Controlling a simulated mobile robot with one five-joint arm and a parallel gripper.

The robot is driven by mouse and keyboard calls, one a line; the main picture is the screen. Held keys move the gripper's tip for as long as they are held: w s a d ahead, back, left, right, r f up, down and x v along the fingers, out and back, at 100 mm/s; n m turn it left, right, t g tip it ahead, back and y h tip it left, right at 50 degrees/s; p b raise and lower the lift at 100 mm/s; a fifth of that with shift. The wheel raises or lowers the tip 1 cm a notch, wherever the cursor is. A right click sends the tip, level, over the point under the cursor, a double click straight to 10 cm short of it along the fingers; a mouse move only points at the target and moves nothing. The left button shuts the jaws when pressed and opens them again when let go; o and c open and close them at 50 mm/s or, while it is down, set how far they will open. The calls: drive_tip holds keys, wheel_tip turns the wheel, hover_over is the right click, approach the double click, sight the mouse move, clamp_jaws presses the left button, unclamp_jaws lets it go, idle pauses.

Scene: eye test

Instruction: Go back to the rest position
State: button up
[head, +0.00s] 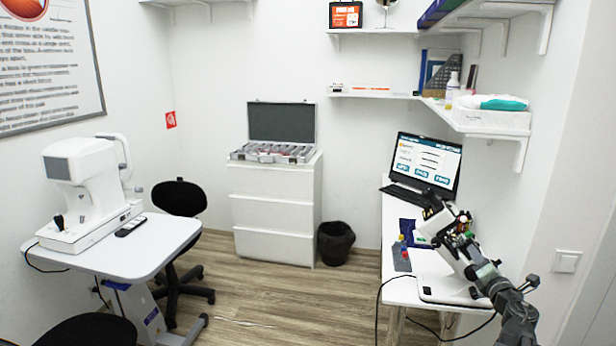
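My arm rises from the bottom right corner, and its end with my gripper (464,243) is in front of a white desktop instrument (440,222) on the right-hand desk (400,290). The gripper is small and merges with the dark parts of the instrument behind it. I cannot tell whether its fingers are open or shut, whether it holds anything, or whether it touches the instrument. No rest position is marked in view.
A laptop (425,160) and small bottles stand on the right desk, below wall shelves (490,125). A white eye-test machine (85,185) stands on the left table (160,240). A drawer cabinet (275,210), bin (335,243) and black chair (180,198) are behind. The middle floor is mostly clear.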

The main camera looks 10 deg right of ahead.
drive_tip(key=w+a+r+m+p, duration=0.2)
drive_tip(key=w+a, duration=0.3)
drive_tip(key=a, duration=0.4)
drive_tip(key=w+a+r+m+y+p, duration=0.1)
drive_tip(key=w+a+r+m+p, duration=0.3)
drive_tip(key=a, duration=0.6)
drive_tip(key=w+a+m, duration=0.1)
drive_tip(key=w+a, duration=0.4)
drive_tip(key=a, duration=0.4)
drive_tip(key=s+a+f+m+g+p, duration=0.1)
drive_tip(key=s+a+f+m+g, duration=0.2)
drive_tip(key=a+f+m+g, duration=0.25)
drive_tip(key=s+a+f+m+g, duration=0.3)
drive_tip(key=a+f+m, duration=0.25)
drive_tip(key=f, duration=0.35)
drive_tip(key=s+a+f+m+g+y, duration=0.2)
drive_tip(key=s+a+f+m+g, duration=0.1)
drive_tip(key=s, duration=0.5)
drive_tip(key=s+a+f+m+g+y, duration=0.2)
drive_tip(key=s+f+g, duration=0.3)
drive_tip(key=s, duration=0.3)
drive_tip(key=shift+s+a+m+g, duration=0.35)
drive_tip(key=shift+a+m, duration=0.05)
drive_tip(key=shift+a, duration=0.2)
